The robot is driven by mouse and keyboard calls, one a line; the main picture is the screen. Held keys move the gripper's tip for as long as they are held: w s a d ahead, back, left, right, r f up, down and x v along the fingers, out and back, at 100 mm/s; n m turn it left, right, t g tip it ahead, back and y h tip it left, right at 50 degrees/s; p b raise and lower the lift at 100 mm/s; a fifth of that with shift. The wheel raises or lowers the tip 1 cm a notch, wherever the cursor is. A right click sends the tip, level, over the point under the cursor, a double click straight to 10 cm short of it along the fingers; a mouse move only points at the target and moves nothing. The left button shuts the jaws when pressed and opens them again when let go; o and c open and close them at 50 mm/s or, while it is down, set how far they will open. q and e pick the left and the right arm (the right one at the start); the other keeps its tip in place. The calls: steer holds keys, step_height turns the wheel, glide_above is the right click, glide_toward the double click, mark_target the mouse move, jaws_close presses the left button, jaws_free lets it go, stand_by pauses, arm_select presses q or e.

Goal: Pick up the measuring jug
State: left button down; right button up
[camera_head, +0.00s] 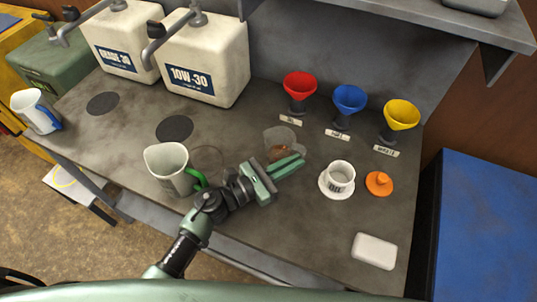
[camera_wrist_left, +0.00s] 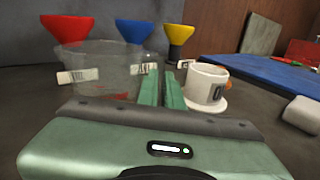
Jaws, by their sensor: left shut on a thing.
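The clear see-through measuring jug (camera_head: 284,138) is at the middle of the bench, with a reddish part low on it. In the left wrist view the jug (camera_wrist_left: 95,72) shows large, just left of my fingers. My left gripper (camera_head: 290,165) reaches in from the left, its green fingers pointing right alongside the jug's near side. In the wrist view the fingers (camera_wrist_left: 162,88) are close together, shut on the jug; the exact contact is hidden. I cannot tell whether the jug is clear of the bench. My right gripper is not in view.
A pale jug with a green handle (camera_head: 168,168) stands left of my gripper; another with a blue handle (camera_head: 35,110) stands far left. A white cup on a saucer (camera_head: 340,178), an orange piece (camera_head: 379,183) and a white block (camera_head: 374,251) lie right. Red (camera_head: 299,86), blue (camera_head: 348,100) and yellow funnels (camera_head: 400,115) stand behind.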

arm_select(q)
steer(key=shift+r, duration=0.15)
stand_by(0.4)
steer(key=shift+r+p, duration=0.3)
steer(key=shift+r, duration=0.8)
step_height(320, 180, up, 25)
steer(key=p, duration=1)
steer(key=shift+r, duration=0.2)
steer(key=shift+c, duration=2.2)
jaws_free()
